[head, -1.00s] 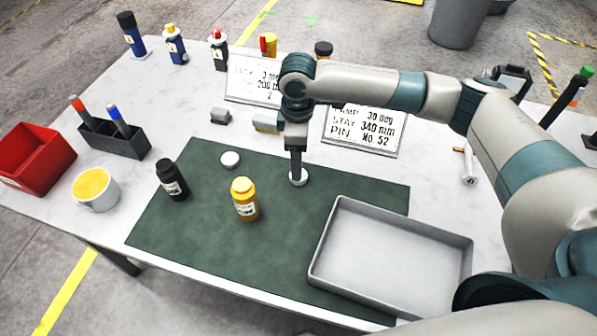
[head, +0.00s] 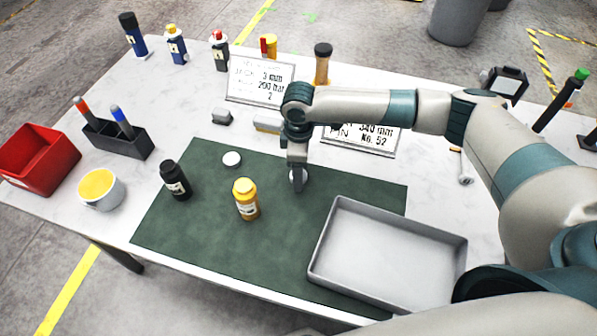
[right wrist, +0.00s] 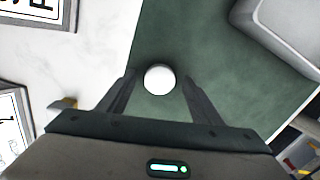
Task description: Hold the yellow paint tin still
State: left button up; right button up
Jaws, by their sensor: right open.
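A small yellow bottle-shaped tin (head: 246,199) with a white label stands upright on the green mat (head: 205,245). A white pot (head: 101,189) with a yellow top surface stands left of the mat; I cannot tell which of the two is called the paint tin. My right gripper (head: 298,187) is to the right of the yellow bottle-shaped tin, apart from it. In the right wrist view the gripper (right wrist: 160,88) is open, with a white round disc (right wrist: 159,79) between or below its fingertips. My left gripper is out of view.
A black bottle (head: 175,181) and another white disc (head: 232,159) are on the mat. A grey tray (head: 318,262) covers the mat's right front. A red bin (head: 38,157) and a black pen holder (head: 118,139) stand left. Two sign plates (head: 260,80) stand behind.

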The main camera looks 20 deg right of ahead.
jog(key=shift+f, duration=0.25)
jog(key=c, duration=1.1)
jog(key=shift+r, duration=0.1)
jog(key=shift+r+b, duration=0.35)
jog(key=shift+r, duration=0.15)
jog(key=r, duration=0.1)
jog(key=r+b, duration=0.1)
jog(key=r, duration=0.1)
jog(key=shift+s+d, duration=0.15)
jog(key=shift+s, duration=0.15)
jog(key=s+d+r+b, duration=0.1)
jog(key=s+r, duration=0.1)
jog(key=s, duration=0.1)
jog(key=s+d+r+b, duration=0.1)
jog(key=s+r, duration=0.1)
jog(key=s, duration=0.2)
jog(key=s+d+r+b, duration=0.1)
jog(key=s+r, duration=0.2)
jog(key=shift+s+d, duration=0.2)
jog(key=shift+d, duration=0.1)
